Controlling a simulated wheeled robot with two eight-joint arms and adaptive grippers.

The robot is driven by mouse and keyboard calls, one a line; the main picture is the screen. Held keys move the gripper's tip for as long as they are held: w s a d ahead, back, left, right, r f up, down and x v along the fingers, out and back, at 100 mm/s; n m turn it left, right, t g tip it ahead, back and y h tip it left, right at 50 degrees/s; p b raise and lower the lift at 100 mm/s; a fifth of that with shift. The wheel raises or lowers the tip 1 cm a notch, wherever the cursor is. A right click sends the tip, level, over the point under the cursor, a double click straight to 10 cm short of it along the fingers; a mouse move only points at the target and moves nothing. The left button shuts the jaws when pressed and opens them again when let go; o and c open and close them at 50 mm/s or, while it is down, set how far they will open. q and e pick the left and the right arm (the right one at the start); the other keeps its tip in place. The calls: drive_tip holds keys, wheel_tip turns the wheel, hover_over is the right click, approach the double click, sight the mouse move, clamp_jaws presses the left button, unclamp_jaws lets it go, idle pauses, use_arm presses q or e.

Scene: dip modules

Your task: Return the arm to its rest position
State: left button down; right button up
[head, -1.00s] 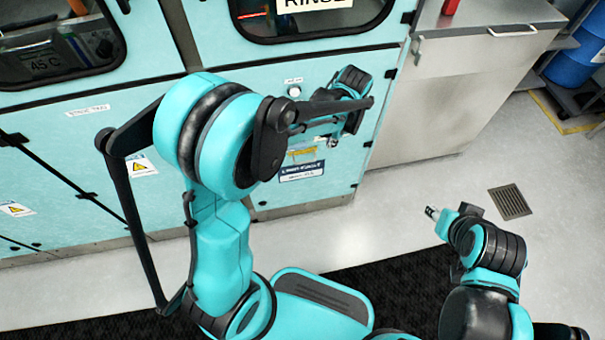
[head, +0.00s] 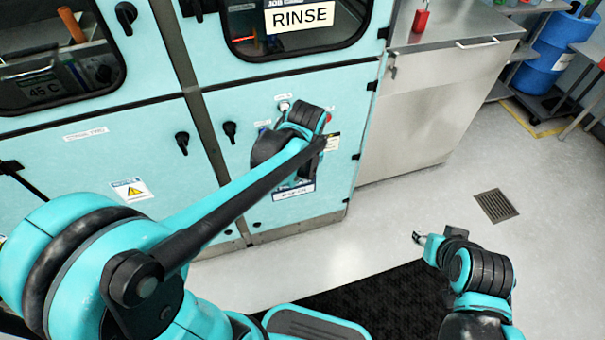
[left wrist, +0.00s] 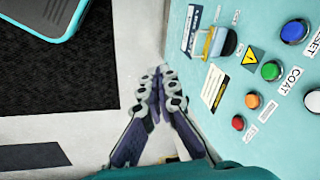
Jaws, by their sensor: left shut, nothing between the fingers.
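My left arm reaches from the lower left across the head view, its wrist in front of the teal cabinet (head: 225,107). The left fingers are hidden behind the wrist there. In the left wrist view, my left gripper (left wrist: 157,92) is shut and empty, with its two fingers side by side. It points down over the pale floor beside the teal button panel (left wrist: 222,135); no contact with the panel shows. My right gripper (head: 418,237) is small in the head view, over the floor at the lower right. Whether its fingers are apart is unclear.
The panel carries a blue button (left wrist: 294,31), a green button (left wrist: 271,70), an orange button (left wrist: 252,101), a red button (left wrist: 238,122) and a dark switch (left wrist: 228,42). A steel counter (head: 425,120) stands right of the cabinet. Floor around the drain (head: 495,205) is clear.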

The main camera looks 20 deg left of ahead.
idle(0.4)
use_arm(q)
drive_tip(key=s+a+r+n+t, duration=0.1)
drive_tip(key=s+r+n+t, duration=0.1)
drive_tip(key=s, duration=0.4)
drive_tip(key=s+a+r+n+t, duration=0.2)
drive_tip(key=s+n, duration=0.3)
drive_tip(key=s, duration=0.1)
drive_tip(key=shift+s+n+t+h, duration=0.15)
drive_tip(key=shift+n+t+h, duration=0.15)
drive_tip(key=shift+t+h, duration=0.1)
